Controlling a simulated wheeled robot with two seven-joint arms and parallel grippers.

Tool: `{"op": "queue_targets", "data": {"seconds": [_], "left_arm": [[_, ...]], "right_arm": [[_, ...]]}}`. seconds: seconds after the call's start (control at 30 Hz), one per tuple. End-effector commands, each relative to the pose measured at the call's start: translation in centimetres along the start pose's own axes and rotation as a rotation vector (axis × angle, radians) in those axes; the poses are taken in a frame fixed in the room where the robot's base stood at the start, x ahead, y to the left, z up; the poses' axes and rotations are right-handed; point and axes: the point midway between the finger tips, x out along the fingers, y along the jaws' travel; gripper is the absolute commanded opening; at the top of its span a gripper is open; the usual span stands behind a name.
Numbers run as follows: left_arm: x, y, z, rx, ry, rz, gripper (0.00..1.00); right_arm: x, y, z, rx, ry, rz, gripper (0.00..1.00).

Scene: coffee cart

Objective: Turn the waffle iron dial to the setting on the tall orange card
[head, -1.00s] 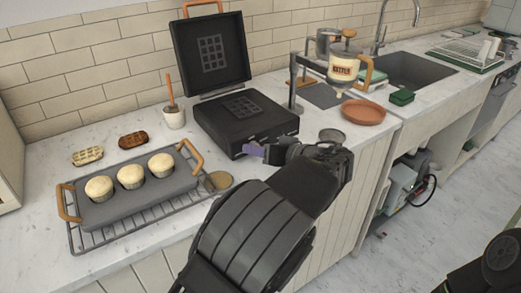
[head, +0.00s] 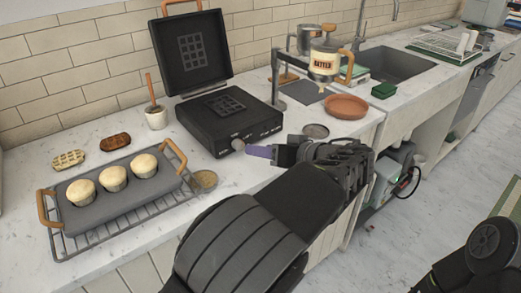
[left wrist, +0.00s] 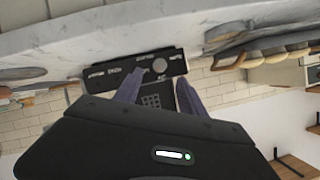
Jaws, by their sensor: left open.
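The black waffle iron (head: 205,128) stands on the counter with its lid raised. Its round grey dial (head: 238,144) is on the front panel; the dial also shows in the left wrist view (left wrist: 159,65), with small white labels along the panel that I cannot read. Which label the dial points at is unclear. My left gripper (head: 256,151), with purple fingers, is in front of the panel. In the left wrist view its fingers (left wrist: 158,90) are apart, with the dial ahead between them and not gripped. I see no tall orange card. My right gripper is out of view.
A tray of muffins (head: 125,208) on a wire rack stands left of the iron. A batter dispenser (head: 323,65) on a stand and a terracotta dish (head: 346,107) are to the right. A small round lid (head: 315,131) lies near my left gripper.

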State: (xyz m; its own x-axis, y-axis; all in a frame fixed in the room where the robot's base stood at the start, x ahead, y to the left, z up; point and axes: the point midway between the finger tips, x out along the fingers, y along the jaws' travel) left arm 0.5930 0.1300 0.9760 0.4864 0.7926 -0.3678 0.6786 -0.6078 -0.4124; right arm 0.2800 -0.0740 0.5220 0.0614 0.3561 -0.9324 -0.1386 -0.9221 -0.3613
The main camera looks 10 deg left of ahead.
Motion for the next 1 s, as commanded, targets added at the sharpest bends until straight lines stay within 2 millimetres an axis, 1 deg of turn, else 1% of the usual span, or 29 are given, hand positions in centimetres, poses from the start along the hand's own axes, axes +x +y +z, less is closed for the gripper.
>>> {"op": "queue_targets", "data": {"seconds": [0.17, 0.27, 0.3, 0.37, 0.43, 0.57, 0.7, 1.0], "left_arm": [[-0.1, -0.1, -0.2, -0.002, -0.001, 0.001, 0.48], [-0.5, -1.0, -1.3, -0.004, -0.013, 0.010, 0.48], [-0.7, -1.6, -1.5, 0.001, -0.017, 0.019, 0.48], [-0.7, -2.3, -1.5, -0.038, -0.014, 0.040, 0.48], [-0.6, -2.4, -0.9, -0.120, -0.002, 0.069, 0.48], [-0.2, -1.7, 0.5, -0.282, 0.013, 0.115, 0.48], [-0.1, -1.3, 0.5, -0.396, 0.016, 0.134, 0.48], [-0.1, -1.3, 0.5, -0.407, 0.015, 0.133, 0.48]], "right_arm": [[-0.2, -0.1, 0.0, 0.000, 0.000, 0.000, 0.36], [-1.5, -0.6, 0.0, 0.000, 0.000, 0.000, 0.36], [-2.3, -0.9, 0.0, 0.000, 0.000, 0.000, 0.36], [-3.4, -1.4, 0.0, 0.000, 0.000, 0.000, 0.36], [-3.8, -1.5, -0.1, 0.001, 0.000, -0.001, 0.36], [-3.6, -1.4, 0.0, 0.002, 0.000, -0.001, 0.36], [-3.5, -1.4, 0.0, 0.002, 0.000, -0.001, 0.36], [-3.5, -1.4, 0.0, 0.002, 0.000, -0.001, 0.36]]}}
